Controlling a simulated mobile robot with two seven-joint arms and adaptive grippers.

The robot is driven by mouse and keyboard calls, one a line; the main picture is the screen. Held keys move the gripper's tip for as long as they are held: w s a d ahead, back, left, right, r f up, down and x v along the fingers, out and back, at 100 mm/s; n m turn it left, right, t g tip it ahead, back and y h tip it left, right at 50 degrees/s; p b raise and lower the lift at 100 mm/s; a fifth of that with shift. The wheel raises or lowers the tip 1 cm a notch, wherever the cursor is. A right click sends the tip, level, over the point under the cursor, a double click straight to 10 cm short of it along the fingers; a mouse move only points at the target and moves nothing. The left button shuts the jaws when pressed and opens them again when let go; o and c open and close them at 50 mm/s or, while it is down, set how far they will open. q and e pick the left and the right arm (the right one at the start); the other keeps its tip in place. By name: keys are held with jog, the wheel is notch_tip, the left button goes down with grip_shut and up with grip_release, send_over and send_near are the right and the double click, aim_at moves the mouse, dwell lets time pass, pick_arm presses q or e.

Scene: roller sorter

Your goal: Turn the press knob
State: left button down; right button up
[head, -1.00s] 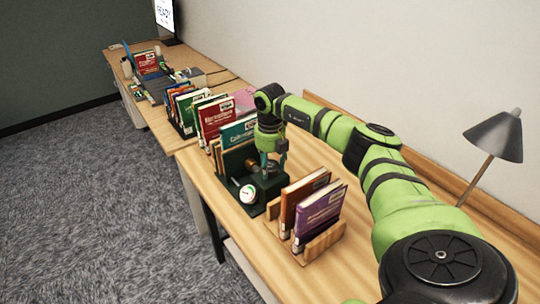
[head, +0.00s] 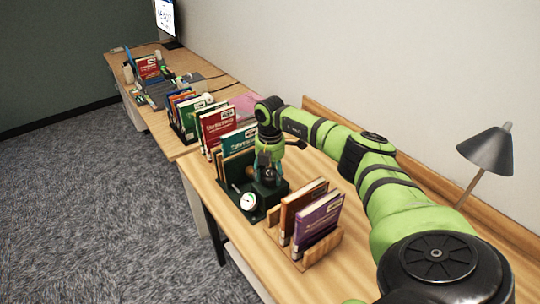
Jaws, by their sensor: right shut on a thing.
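The press (head: 266,204) is a dark green device on the wooden table, with a round white gauge (head: 249,201) on its front. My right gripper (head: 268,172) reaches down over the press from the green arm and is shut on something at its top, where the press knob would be. The fingers and the wrist hide the knob, so its turn angle cannot be seen. My left gripper is not in view.
A wooden rack with an orange and a purple book (head: 318,217) stands close to the right of the press. Books (head: 217,125) stand behind it on the left. A grey lamp (head: 489,149) is at the right.

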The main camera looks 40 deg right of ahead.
jog(key=m+p, duration=0.2)
jog(key=m, duration=0.2)
jog(key=shift+s+a, duration=0.15)
jog(key=shift+f+m+p, duration=0.15)
jog(key=shift+m+p, duration=0.65)
jog(key=shift+m, duration=1.1)
jog(key=o, duration=1.2)
jog(key=shift+c, duration=0.2)
